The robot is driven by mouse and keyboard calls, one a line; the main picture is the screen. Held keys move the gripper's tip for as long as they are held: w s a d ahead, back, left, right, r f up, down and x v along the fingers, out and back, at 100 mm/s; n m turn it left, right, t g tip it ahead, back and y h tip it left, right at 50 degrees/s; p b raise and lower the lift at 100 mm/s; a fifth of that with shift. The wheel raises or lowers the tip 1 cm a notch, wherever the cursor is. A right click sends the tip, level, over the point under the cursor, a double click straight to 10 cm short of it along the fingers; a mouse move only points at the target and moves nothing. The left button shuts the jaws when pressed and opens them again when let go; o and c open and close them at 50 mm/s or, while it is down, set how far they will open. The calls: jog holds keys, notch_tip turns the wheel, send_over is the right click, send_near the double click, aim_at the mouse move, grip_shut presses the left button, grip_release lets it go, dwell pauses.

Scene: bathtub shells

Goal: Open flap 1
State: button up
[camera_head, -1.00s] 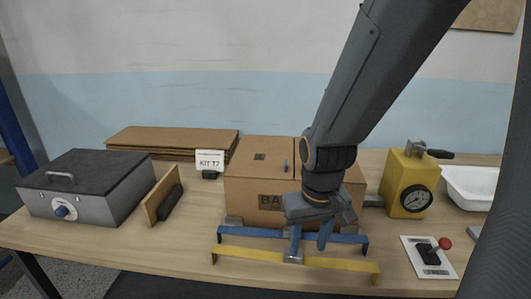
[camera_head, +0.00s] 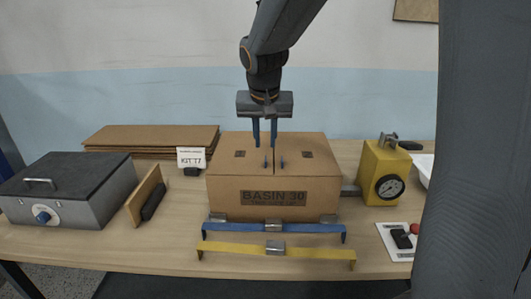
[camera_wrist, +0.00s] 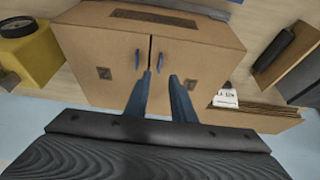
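A cardboard box (camera_head: 274,197) marked "BASIN 30" stands on the table. Its two top flaps, left flap (camera_head: 237,164) and right flap (camera_head: 312,166), lie closed and meet at a middle seam. Each has a small blue tab beside the seam: left tab (camera_head: 265,162) and right tab (camera_head: 282,163). The flap marks are too small to read, so I cannot tell which is flap 1. My gripper (camera_head: 265,146) points down above the box top, open and empty. In the wrist view my gripper (camera_wrist: 161,75) has its fingertips apart, with the left flap's tab (camera_wrist: 160,62) just beyond them.
A blue bar (camera_head: 305,228) and a yellow bar (camera_head: 235,248) lie before the box. A yellow gauge block (camera_head: 380,170) and a switch plate (camera_head: 393,238) stand right. A grey lidded case (camera_head: 75,185) and an upright brown board (camera_head: 143,195) stand left; flat cardboard (camera_head: 120,138) lies behind.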

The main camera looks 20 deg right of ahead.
jog(key=shift+p+x, duration=0.85)
jog(key=shift+x, duration=2.9)
jog(key=shift+s, duration=0.1)
grip_shut()
